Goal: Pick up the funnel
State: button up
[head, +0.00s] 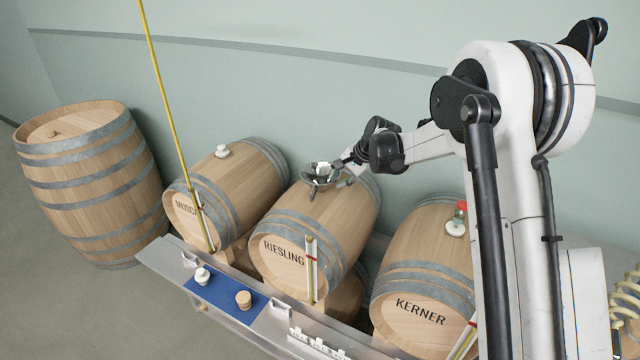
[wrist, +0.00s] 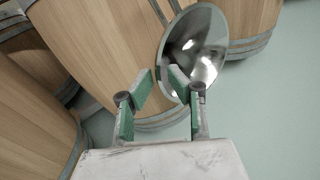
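The funnel (head: 316,182) is a shiny steel bowl on top of the middle barrel, marked RIESLING (head: 335,225). My gripper (head: 347,178) is at its right side in the head view, close to the rim. In the wrist view, the funnel (wrist: 208,50) shows its round mouth, and my gripper (wrist: 161,77) has its two green-padded fingers apart with nothing clamped. The right finger overlaps the funnel's lower edge, and part of the rim shows in the gap between the fingertips. I cannot tell whether a finger touches it.
A barrel marked MUSC (head: 235,185) lies left and the KERNER barrel (head: 425,270) right. A large barrel (head: 90,180) stands far left. A steel rail (head: 165,255) with a blue mat (head: 222,292) and stoppers runs in front. A yellow rod (head: 165,95) rises at left.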

aim_at(331, 185)
jog(key=p+x, duration=0.1)
jog(key=x, duration=0.2)
jog(key=shift+w+a+f, duration=0.2)
jog(key=shift+w+a, duration=0.1)
jog(key=shift+w+a+f, duration=0.15)
jog(key=shift+a+f, duration=0.1)
jog(key=shift+f, duration=0.3)
grip_shut()
